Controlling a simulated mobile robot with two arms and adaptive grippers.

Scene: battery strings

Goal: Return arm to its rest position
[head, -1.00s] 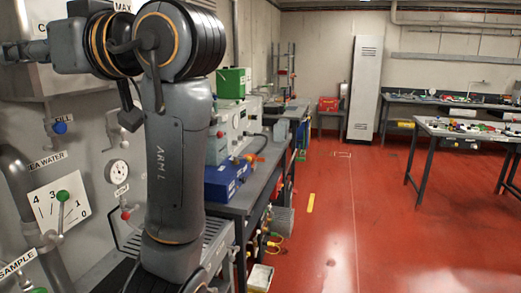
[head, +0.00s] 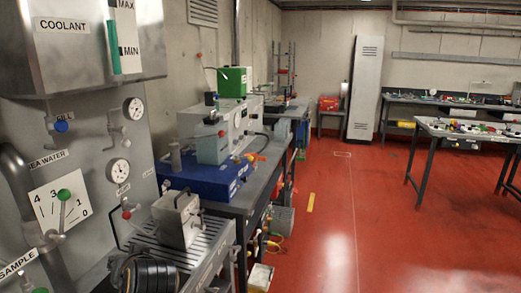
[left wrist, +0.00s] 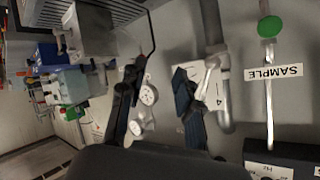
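My left gripper (left wrist: 158,72) shows in the left wrist view with its two dark fingers spread apart and nothing between them. The wall panel, with a round gauge (left wrist: 149,94) and a grey valve fitting (left wrist: 211,73), lies beyond the fingers. In the head view only a dark ribbed part of my left arm (head: 150,274) shows at the bottom edge; the left gripper is out of that view. My right arm and right gripper are in neither view.
A coolant tank (head: 75,62) juts from the left wall above a dial plate (head: 62,205). A metal box (head: 177,220) stands on a slatted drain tray (head: 207,250). A blue case (head: 205,182) sits on the bench behind.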

